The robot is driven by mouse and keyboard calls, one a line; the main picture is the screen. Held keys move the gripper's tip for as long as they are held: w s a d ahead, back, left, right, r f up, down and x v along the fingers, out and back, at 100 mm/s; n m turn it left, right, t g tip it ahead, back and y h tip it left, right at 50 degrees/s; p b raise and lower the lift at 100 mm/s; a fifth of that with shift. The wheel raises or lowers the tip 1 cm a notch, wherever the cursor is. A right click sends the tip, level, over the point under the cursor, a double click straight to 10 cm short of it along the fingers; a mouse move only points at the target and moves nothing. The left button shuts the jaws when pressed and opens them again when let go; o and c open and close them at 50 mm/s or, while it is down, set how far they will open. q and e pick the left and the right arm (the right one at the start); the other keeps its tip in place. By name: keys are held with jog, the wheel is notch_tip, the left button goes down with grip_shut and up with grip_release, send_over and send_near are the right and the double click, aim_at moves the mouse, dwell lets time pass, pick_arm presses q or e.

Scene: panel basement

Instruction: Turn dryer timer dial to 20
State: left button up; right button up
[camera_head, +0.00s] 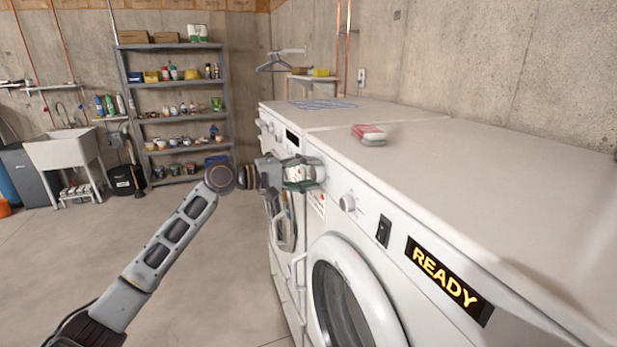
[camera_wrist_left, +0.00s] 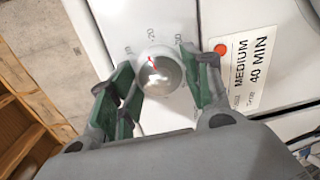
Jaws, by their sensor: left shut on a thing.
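The dryer timer dial (camera_wrist_left: 160,76) is a round pale knob with a red mark, on the white front panel in the left wrist view. In the head view my left gripper (camera_head: 301,174) is at the front panel of the white machine (camera_head: 450,180) and hides the dial. A label reading MEDIUM 40 MIN (camera_wrist_left: 255,68), with a red dot, is right of the dial. My right gripper is not in view.
On the near machine are another knob (camera_head: 347,203), a black switch (camera_head: 384,231), a READY sign (camera_head: 448,281) and a round door (camera_head: 350,300). A red and white item (camera_head: 369,135) lies on top.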

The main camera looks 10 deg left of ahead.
pick_arm(q)
jog(key=shift+m+b, duration=0.5)
jog(key=shift+m, duration=0.8)
jog(key=o, duration=1)
jog(key=shift+o, duration=0.2)
jog(key=shift+s+a, duration=0.1)
jog(key=shift+s, duration=0.05)
jog(key=f+v, duration=0.1)
jog(key=v, duration=1)
jog(key=shift+s+a+r, duration=0.25)
jog(key=shift+r, duration=0.2)
jog(key=shift+m, duration=0.4)
